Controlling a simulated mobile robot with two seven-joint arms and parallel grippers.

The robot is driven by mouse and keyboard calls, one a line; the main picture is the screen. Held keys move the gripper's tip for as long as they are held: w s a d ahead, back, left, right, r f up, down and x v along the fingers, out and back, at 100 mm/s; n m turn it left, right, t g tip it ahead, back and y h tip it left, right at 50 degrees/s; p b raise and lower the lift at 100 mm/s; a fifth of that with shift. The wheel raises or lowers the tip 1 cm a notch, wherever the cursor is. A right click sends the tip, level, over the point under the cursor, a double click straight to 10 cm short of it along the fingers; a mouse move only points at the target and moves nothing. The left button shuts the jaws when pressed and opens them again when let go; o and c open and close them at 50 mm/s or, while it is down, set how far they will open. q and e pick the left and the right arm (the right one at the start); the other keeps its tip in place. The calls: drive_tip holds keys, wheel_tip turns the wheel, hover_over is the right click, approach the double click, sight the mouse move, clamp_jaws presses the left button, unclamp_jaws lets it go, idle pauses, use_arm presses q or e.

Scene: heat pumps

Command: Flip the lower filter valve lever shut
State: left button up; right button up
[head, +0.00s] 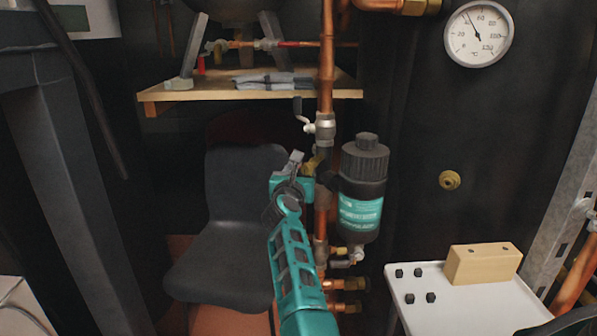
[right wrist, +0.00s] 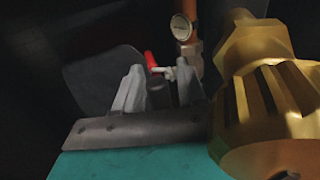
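The black filter canister (head: 364,190) with a teal label stands beside a vertical copper pipe (head: 327,60). The lower filter valve (head: 347,257) is a small silver fitting under the canister; its lever is too small to tell its exact position. The upper valve (head: 324,128) has a dark lever (head: 298,108) sticking up at its left.
A white tray (head: 450,310) with a wooden block (head: 483,264) and several black caps stands at right. In the right wrist view, a large brass fitting (right wrist: 265,95) is close at right, and a red handle (right wrist: 151,60) lies beyond the fingers.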

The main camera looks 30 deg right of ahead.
clamp_jaws()
idle(0.3)
